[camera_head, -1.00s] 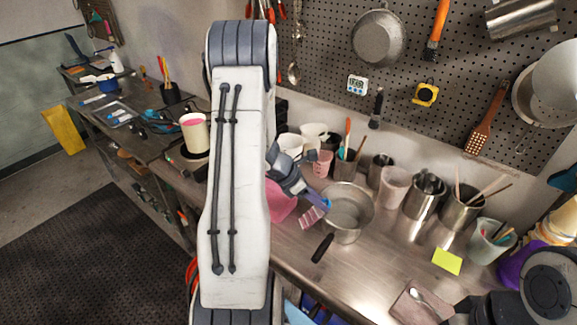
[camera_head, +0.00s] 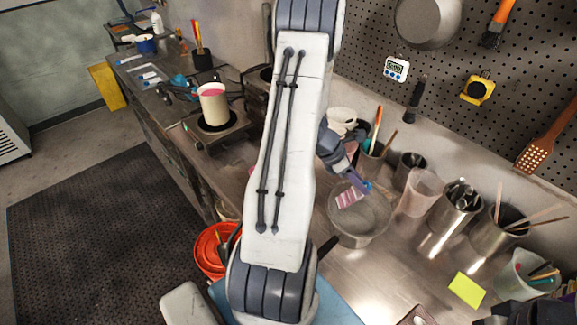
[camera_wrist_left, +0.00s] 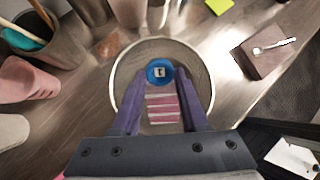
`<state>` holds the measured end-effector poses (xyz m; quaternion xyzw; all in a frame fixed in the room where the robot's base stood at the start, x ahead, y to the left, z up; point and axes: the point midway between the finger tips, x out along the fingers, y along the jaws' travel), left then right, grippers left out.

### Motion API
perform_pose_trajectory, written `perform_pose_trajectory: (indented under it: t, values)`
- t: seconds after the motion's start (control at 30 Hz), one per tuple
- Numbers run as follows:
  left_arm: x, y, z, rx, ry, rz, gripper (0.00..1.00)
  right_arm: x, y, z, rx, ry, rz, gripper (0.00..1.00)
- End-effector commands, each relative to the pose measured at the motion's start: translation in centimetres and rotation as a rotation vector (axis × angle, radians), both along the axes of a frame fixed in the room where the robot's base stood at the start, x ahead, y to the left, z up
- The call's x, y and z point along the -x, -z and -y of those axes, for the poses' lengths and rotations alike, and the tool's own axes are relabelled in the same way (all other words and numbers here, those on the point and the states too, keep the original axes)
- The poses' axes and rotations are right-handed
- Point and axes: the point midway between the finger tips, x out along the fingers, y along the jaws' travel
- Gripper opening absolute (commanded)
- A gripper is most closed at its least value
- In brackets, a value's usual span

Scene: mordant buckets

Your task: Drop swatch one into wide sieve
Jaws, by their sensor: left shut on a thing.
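Swatch one, a pink-and-white striped piece (camera_head: 349,198), hangs from my left gripper (camera_head: 361,186). The wrist view shows the stripes (camera_wrist_left: 163,108) and a round blue tag (camera_wrist_left: 159,71) with a small white label at the fingertips. My left gripper (camera_wrist_left: 160,84) is shut on it. The wide sieve (camera_head: 358,225) is a round, grey, shallow vessel on the bench with a dark handle. The swatch is over its opening in both views, and the sieve rim (camera_wrist_left: 118,75) surrounds it in the wrist view. The exact height above the sieve is hard to tell.
A pink translucent beaker (camera_head: 421,192) and metal cups of tools (camera_head: 455,207) stand right of the sieve. A yellow note (camera_head: 467,289) lies on the bench. A hot plate with a cream pot (camera_head: 213,103) is at the left.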

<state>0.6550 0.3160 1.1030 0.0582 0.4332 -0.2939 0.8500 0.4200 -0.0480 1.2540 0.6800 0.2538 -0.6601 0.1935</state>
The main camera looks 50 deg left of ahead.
Motion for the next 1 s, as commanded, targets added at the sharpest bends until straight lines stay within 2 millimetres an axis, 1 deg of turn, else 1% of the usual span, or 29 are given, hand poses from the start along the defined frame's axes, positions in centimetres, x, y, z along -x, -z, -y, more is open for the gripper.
perform_pose_trajectory:
  t: [0.03, 0.2, 0.5, 0.53, 0.57, 0.6, 0.9, 1.0]
  values:
    - [0.0, 1.3, 0.0, 0.000, 0.000, 0.000, 0.00, 0.0, 1.1, 0.0, 0.000, 0.000, 0.000, 0.50]
    - [0.0, 2.6, 0.0, 0.000, 0.001, 0.000, 0.00, 0.0, 2.2, 0.0, 0.000, 0.002, 0.000, 0.50]
    - [0.0, 2.6, 0.0, 0.000, 0.001, 0.000, 0.00, 0.0, 2.2, 0.0, 0.000, 0.003, 0.000, 0.50]
    - [0.0, 2.6, 0.0, 0.000, 0.001, 0.000, 0.51, 0.0, 2.2, 0.0, 0.000, 0.003, 0.000, 0.50]
    - [0.0, 2.6, 0.0, 0.000, 0.001, 0.000, 0.63, 0.0, 2.2, 0.0, 0.000, 0.003, 0.000, 0.50]
    - [0.0, 2.6, 0.0, 0.000, 0.001, 0.000, 0.78, 0.0, 2.2, 0.0, 0.000, 0.003, 0.000, 0.50]
    - [0.0, 2.6, 0.0, 0.000, 0.001, 0.000, 0.78, 0.0, 2.2, 0.0, 0.000, 0.003, 0.000, 0.50]
    - [0.2, 2.2, -0.3, -0.001, -0.001, 0.003, 0.78, 0.0, 2.3, 0.0, 0.000, 0.003, 0.000, 0.50]
